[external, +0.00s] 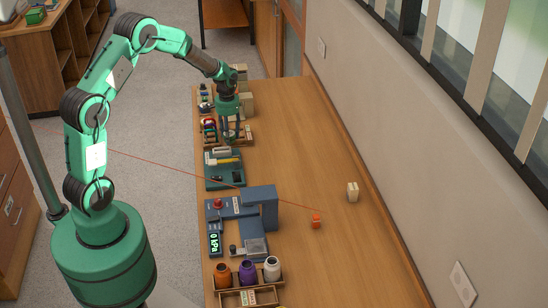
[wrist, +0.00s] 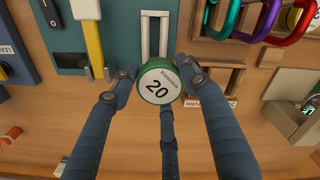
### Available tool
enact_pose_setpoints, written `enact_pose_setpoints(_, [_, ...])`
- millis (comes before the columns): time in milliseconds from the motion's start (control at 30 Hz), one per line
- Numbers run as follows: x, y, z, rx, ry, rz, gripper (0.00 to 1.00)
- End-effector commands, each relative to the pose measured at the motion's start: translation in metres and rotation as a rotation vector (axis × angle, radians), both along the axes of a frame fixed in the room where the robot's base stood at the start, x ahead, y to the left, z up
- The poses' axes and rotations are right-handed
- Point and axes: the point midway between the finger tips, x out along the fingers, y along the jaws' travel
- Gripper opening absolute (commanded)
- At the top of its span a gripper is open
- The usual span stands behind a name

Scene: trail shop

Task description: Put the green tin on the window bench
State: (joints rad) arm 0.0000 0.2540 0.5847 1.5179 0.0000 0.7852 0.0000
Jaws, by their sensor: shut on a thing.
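The green tin (wrist: 158,82) shows in the wrist view as a round body with a green rim and a white top marked "20" and "Aluminium". My gripper (wrist: 160,88) is shut on it, with its blue fingers around its sides. In the external view my gripper (external: 232,128) is over the far left part of the long wooden bench (external: 330,255) under the windows, beside the carabiner rack. The tin is mostly hidden by the fingers there. I cannot tell how far it is above the bench.
Along the bench's left edge stand the carabiner rack (external: 209,132), a teal tray (external: 222,181) with tools, a blue press (external: 262,204) and a rack of jars (external: 246,297). An orange item (external: 316,221) and a cream block (external: 352,192) stand farther right. Much bench is clear.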

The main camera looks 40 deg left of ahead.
Motion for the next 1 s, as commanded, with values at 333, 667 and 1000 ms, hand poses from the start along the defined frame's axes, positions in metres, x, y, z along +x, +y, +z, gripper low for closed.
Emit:
enact_pose_setpoints(333, [0.001, 0.0, 0.045, 0.0, -0.003, 0.0, 0.16])
enact_pose_setpoints(667, [0.02, 0.021, 0.052, 0.0, 0.0, 0.069, 0.16])
enact_pose_setpoints(1000, [0.058, 0.066, 0.06, -0.001, 0.001, 0.209, 0.16])
